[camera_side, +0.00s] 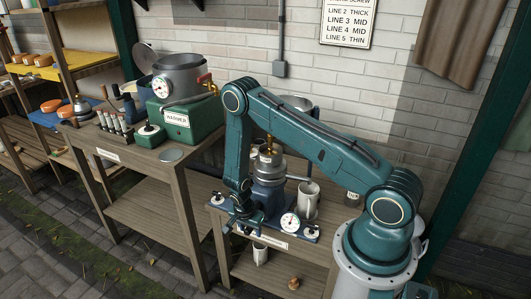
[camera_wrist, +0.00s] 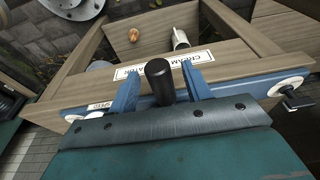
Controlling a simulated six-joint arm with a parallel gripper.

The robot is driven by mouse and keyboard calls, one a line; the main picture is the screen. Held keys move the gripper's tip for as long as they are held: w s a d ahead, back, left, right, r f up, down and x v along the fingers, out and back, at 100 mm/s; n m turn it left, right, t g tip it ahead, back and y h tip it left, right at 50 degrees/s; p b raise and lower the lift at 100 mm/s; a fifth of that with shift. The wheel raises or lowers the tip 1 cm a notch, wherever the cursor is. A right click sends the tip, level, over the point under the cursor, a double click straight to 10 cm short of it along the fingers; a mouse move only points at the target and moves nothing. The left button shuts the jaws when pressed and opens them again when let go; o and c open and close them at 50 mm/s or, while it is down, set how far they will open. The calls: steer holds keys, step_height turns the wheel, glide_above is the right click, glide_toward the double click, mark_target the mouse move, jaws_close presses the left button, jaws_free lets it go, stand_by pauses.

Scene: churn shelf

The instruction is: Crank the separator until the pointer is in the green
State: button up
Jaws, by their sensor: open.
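The cream separator (camera_side: 270,168), a metal bowl on a blue body, stands on the wooden bench, partly hidden behind my arm. Its white dial (camera_side: 289,221) sits at the front of the blue base; the pointer and any green band are too small to read. My gripper (camera_side: 243,222) is low at the base's left front. In the wrist view my gripper (camera_wrist: 160,88) is open, with a black cylindrical knob (camera_wrist: 160,78), seemingly the crank's grip, between its two blue fingers. Gaps show beside the knob. The rest of the crank is hidden.
A grey mug (camera_side: 308,200) stands right of the separator. A washer with a green base (camera_side: 186,122) and several small items fill the left bench. A sign (camera_side: 347,22) lists line settings.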

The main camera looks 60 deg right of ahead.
steer(key=shift+r, duration=0.15)
steer(key=shift+v, duration=3.95)
